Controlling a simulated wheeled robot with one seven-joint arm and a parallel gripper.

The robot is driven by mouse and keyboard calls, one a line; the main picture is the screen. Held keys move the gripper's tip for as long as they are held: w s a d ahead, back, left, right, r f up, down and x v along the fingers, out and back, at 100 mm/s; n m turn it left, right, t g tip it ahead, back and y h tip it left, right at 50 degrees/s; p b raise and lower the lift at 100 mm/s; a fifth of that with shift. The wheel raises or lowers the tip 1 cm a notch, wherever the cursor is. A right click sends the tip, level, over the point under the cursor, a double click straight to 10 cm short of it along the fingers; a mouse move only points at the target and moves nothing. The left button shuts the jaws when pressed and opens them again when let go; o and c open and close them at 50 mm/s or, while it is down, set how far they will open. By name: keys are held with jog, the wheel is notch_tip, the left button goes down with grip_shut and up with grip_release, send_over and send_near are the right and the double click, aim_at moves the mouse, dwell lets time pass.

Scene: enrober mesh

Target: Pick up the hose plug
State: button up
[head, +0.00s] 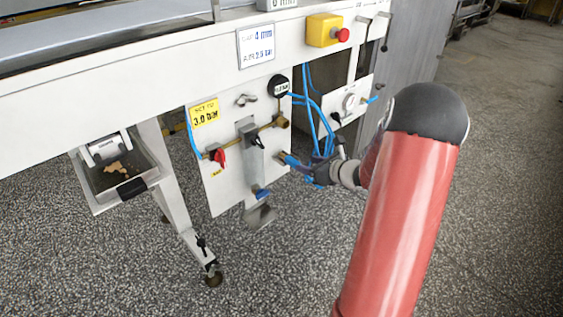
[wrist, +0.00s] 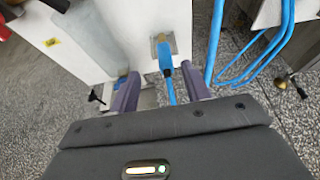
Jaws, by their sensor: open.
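The hose plug (wrist: 166,62) is a blue piece at the end of a blue hose. It sits at a square metal port on the right edge of the white panel; whether it is seated or only touching is unclear. In the head view the blue plug (head: 292,161) shows small beside the panel edge. My gripper (wrist: 160,70) is open, with one purple finger on each side of the plug and hose and visible gaps to both. In the head view my gripper (head: 308,172) is partly lost among blue hoses.
The white panel (head: 225,180) carries a red-handled valve (head: 217,156), a round gauge (head: 278,86) and a filter with a grey bowl. Loose blue hoses (wrist: 268,50) hang just right of my gripper. A catch tray (head: 150,165) hangs at left. The speckled floor is clear.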

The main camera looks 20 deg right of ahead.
aim_at(294, 161)
jog(key=x, duration=0.7)
jog(key=shift+w+d+f, duration=0.2)
jog(key=shift+w+f, duration=0.1)
jog(key=shift+f, duration=0.1)
grip_shut()
